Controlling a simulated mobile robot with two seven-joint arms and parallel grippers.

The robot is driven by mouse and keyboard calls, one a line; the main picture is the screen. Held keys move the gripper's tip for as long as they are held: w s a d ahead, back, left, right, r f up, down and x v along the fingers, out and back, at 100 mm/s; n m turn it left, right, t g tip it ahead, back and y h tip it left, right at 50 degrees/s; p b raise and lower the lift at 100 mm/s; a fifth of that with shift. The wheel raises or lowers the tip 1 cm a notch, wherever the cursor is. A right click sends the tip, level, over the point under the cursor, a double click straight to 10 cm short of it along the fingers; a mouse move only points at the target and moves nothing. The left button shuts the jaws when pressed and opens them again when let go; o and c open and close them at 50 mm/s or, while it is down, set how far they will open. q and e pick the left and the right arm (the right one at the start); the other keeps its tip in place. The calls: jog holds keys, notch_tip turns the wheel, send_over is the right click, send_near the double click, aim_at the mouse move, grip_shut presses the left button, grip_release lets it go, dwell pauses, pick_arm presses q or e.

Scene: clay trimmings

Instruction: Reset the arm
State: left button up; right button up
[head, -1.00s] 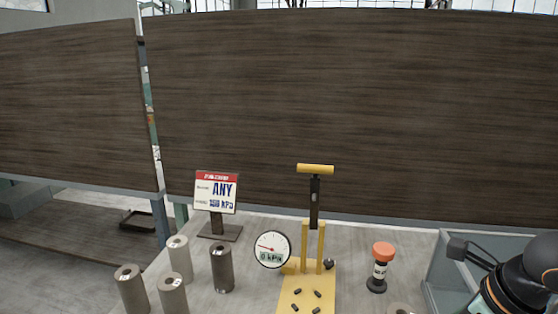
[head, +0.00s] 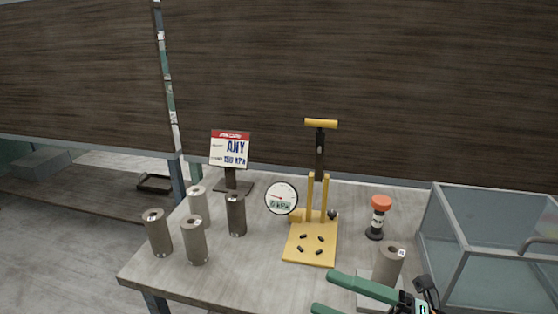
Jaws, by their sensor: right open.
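My right gripper (head: 325,292) has green fingers and comes in at the bottom edge, right of centre. Its fingers are apart with nothing seen between them. It is in front of a grey cylinder (head: 389,265) on a pale block; whether they touch I cannot tell. My left gripper is not in view. A yellow hand pump (head: 320,190) with a T-handle on a dark rod stands behind the gripper, its handle raised. The round gauge (head: 281,198) beside it reads about 0 kPa.
Several grey cylinders (head: 194,241) stand on the left of the grey table (head: 240,270). A sign reading ANY (head: 230,150) stands behind them. An orange-capped device (head: 378,218) is right of the pump. A glass-walled tank (head: 480,250) bounds the right side.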

jog(key=w+d+f+m+t+h, duration=0.2)
jog(key=d+f+m+t+h, duration=0.25)
jog(key=f+m+h, duration=0.55)
jog(key=w+d+f+m+t+h, duration=0.1)
jog(key=d+f+m+t+h, duration=0.35)
jog(key=f+m, duration=0.65)
jog(key=s+f+m+g+h, duration=0.2)
jog(key=s+f+m+g, duration=0.3)
jog(key=s+f+m, duration=0.4)
notch_tip(320, 180, down, 5)
jog(key=s, duration=0.3)
jog(key=shift+a+g, duration=0.35)
jog(key=shift+g, duration=0.05)
jog(key=shift+f, duration=0.1)
